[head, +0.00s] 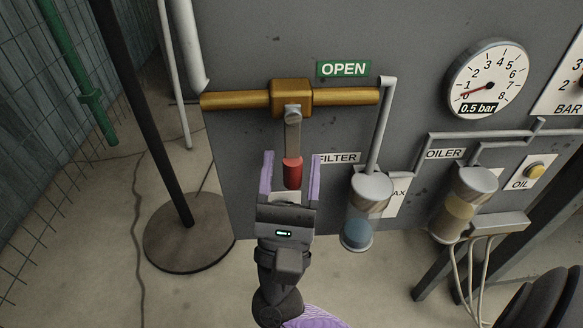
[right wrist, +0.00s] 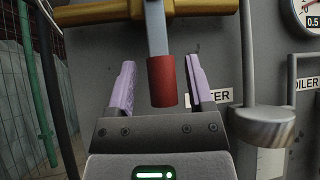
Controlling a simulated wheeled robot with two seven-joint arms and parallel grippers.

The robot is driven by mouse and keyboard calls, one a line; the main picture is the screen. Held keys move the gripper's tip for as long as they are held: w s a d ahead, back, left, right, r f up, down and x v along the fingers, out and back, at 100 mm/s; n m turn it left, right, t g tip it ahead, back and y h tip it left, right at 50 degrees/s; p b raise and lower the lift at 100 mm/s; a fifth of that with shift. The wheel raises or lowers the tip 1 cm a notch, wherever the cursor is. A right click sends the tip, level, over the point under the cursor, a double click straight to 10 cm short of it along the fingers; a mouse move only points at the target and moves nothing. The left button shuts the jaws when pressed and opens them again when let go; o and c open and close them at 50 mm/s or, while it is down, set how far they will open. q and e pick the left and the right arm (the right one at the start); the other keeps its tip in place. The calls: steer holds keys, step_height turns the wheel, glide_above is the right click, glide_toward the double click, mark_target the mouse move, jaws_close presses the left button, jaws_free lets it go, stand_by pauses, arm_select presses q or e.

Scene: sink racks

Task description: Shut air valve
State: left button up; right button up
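The air valve is a brass body (head: 291,97) on a horizontal brass pipe, high on the grey panel. Its grey lever (head: 292,133) hangs straight down, across the pipe, and ends in a red grip (head: 292,173). The red grip also shows in the right wrist view (right wrist: 162,81). My right gripper (head: 291,166) is open below the valve, with one purple finger on each side of the red grip and a visible gap on both sides. My left gripper is not in view.
A green OPEN sign (head: 344,69) is above the pipe. A gauge (head: 486,79) reads 0.5 bar at the right. The filter bowl (head: 366,212) and oiler bowl (head: 463,204) stand right of my gripper. A black post on a round base (head: 188,239) stands left.

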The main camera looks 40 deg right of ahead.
steer(key=v, duration=1)
